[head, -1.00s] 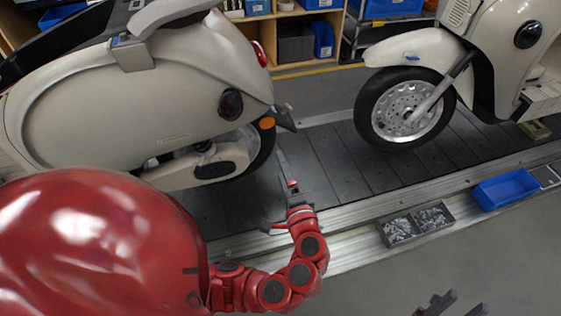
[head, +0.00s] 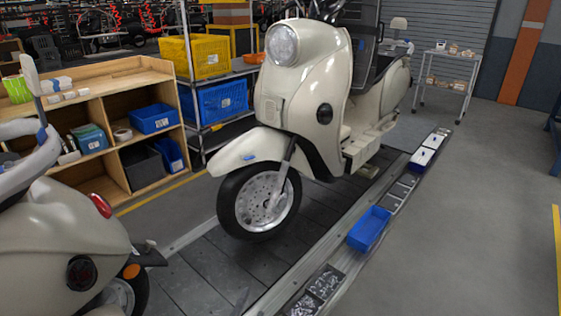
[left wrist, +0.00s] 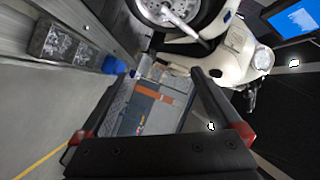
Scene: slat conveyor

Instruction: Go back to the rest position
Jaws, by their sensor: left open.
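My left gripper (left wrist: 160,78) is open and empty in the left wrist view, its two dark fingers spread apart with red at their bases. The rest of the left arm is out of that view. My right gripper is not in view.
A cream scooter (head: 325,105) stands on the slat conveyor (head: 205,270); another scooter (head: 50,235) is at the lower left. Along the rail are a metal parts tray (head: 318,288) and a blue bin (head: 369,229). A wooden shelf (head: 110,85) stands behind.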

